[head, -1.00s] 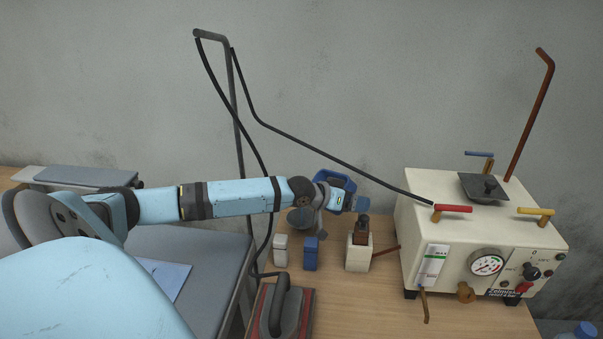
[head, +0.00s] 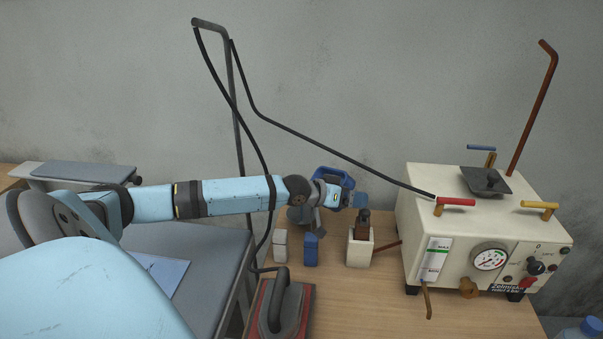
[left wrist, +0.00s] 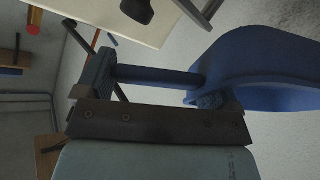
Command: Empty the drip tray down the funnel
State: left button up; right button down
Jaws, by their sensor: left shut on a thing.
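A blue vessel (head: 327,174) with a curved wall is partly hidden behind my left gripper (head: 347,198), above the wooden table. In the left wrist view the vessel (left wrist: 265,65) is at the right, with a bar-shaped handle (left wrist: 155,77) leading left from it. My left gripper (left wrist: 150,95) is shut on this handle. The vessel's contents do not show. I cannot tell for sure which thing is the drip tray. My right gripper is not in view.
A white box holding a brown bottle-like thing (head: 359,254) stands below the gripper, with small white (head: 280,246) and blue (head: 311,250) blocks to its left. An iron (head: 284,310) stands in front. A black hose (head: 330,143) slopes above the vessel to the boiler.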

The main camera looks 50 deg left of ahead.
pick_arm(q)
jog(key=shift+s+a+f+t+b, duration=0.3)
jog(key=shift+f+t+b, duration=0.2)
jog(key=shift+b, duration=0.8)
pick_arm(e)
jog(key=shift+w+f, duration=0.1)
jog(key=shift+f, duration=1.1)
pick_arm(q)
jog(key=shift+s+a+h+b, duration=0.1)
jog(key=shift+s+h+b, duration=0.15)
jog(key=shift+b, duration=0.2)
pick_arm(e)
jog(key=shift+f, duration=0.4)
pick_arm(q)
jog(key=shift+s+a+t+h+b, duration=0.3)
jog(key=shift+t+b, duration=0.2)
jog(key=shift+b, duration=0.35)
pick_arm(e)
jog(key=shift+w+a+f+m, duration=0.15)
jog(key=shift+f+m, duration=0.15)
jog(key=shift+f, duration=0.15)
